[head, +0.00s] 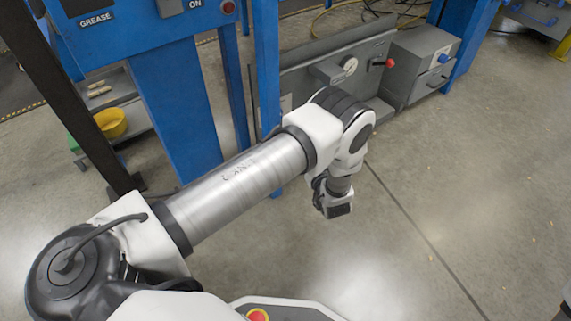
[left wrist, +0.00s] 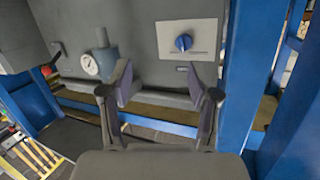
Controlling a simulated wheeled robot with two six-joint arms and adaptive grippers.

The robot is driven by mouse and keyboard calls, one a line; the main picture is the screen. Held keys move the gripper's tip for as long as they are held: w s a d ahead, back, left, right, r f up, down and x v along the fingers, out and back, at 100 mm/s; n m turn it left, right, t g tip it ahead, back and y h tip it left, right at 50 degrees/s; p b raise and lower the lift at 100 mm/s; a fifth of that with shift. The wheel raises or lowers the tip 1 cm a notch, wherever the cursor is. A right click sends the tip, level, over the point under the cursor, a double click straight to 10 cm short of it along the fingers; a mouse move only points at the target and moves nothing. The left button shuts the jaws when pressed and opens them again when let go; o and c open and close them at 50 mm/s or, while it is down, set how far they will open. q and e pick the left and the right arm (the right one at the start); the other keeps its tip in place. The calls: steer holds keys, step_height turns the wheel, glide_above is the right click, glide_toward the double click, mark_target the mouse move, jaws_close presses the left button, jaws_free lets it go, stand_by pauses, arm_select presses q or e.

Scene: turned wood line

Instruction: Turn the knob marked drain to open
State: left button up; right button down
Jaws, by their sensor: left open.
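In the left wrist view a blue knob (left wrist: 183,42) sits on a pale plate (left wrist: 205,38) on a grey panel. Markings beside it are too small to read. My left gripper (left wrist: 160,87) is open and empty, its fingers apart, below the knob in that picture and not around it. In the head view my left gripper (head: 334,206) hangs over the floor in front of the panel (head: 305,82). Another blue knob (head: 443,58) is on a grey box at the panel's right end. I cannot read which is marked drain.
A round gauge (head: 349,64) and a red-tipped handle (head: 389,62) stick out of the panel. Blue posts (head: 265,60) flank it.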

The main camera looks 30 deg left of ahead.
arm_select(q)
steer(key=s+d+f+m+g+h+p, duration=0.1)
steer(key=s+m+g+h+p, duration=0.4)
steer(key=s, duration=1.4)
steer(key=f+m+h, duration=0.1)
steer(key=h, duration=0.2)
steer(key=shift+s+d+h+p, duration=0.25)
steer(key=shift+s+h+p, duration=0.05)
steer(key=shift+s+p, duration=0.1)
arm_select(e)
step_height(320, 180, up, 7)
arm_select(q)
steer(key=shift+r, duration=0.1)
